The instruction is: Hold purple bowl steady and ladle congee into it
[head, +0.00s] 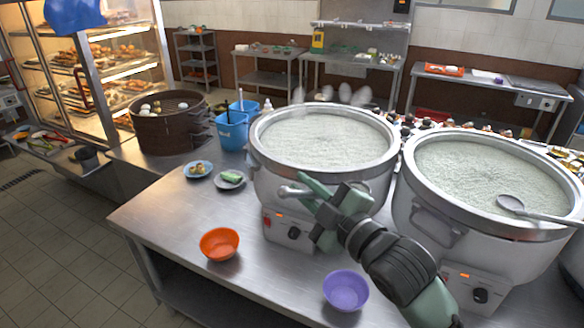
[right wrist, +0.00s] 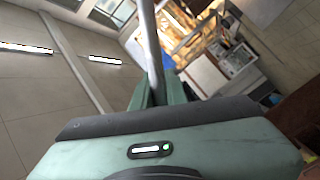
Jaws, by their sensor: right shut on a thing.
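The purple bowl (head: 346,290) sits upright and looks empty on the counter, below and right of my right gripper (head: 318,190) in the head view. That gripper is shut on a metal ladle (head: 291,192), in front of the left stockpot (head: 275,187). The ladle's handle (right wrist: 150,45) runs up from between the fingers in the right wrist view. White congee (head: 325,137) fills the left pot nearly to the rim. The right stockpot (head: 440,240) also holds congee, with another ladle (head: 512,203) resting in it. My left gripper is out of view.
An orange bowl (head: 220,244) stands on the steel counter (head: 165,218), left of the purple bowl. Two small plates (head: 230,180) with food, a blue container (head: 232,132) and a brown steamer (head: 168,125) stand farther back. The counter's front-left area is clear.

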